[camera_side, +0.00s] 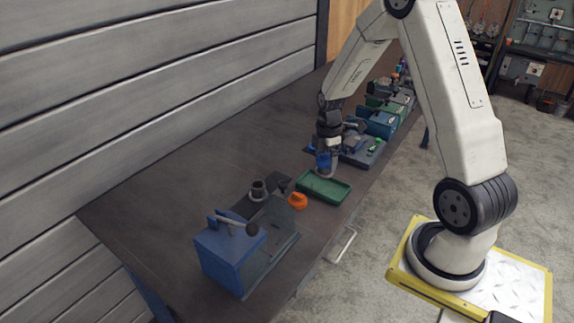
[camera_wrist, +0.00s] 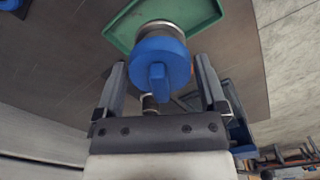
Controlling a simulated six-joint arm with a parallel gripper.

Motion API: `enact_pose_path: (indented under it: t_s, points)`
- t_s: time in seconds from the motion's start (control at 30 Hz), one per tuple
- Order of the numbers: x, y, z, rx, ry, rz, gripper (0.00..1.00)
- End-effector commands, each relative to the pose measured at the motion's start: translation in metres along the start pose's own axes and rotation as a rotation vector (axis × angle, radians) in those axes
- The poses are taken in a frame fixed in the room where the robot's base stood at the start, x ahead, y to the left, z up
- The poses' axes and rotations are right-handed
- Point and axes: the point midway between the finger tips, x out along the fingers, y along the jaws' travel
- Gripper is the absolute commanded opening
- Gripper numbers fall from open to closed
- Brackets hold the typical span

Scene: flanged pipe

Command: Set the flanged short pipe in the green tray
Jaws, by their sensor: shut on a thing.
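My gripper (camera_wrist: 161,63) is shut on the flanged short pipe, whose near end shows as a blue cap-like part (camera_wrist: 160,66) with a raised tab. A pale metal rim shows at its far end in the wrist view (camera_wrist: 163,29). In the side view my gripper points down and the pipe (camera_side: 323,161) hangs upright below it, pale flange lowest. The green tray (camera_side: 340,198) lies on the bench. The pipe is at the tray's far left corner in the side view; I cannot tell if it touches. The tray (camera_wrist: 117,27) is partly hidden by the pipe in the wrist view.
A dark flanged piece (camera_side: 258,190) stands left of the tray, with an orange part (camera_side: 297,201) between them. A blue box-like fixture (camera_side: 228,252) stands nearer the camera. Blue and green equipment (camera_side: 377,122) lines the bench beyond my gripper. The bench's left side is bare.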

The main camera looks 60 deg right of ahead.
Motion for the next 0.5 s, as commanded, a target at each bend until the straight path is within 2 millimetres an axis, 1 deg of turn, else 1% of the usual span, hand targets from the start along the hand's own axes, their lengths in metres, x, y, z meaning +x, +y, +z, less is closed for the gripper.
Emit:
enact_pose_path:
  t_s: [0.5]
  points:
    - [0.007, 0.0005, 0.0, 0.0, 0.0, 0.002, 0.23]
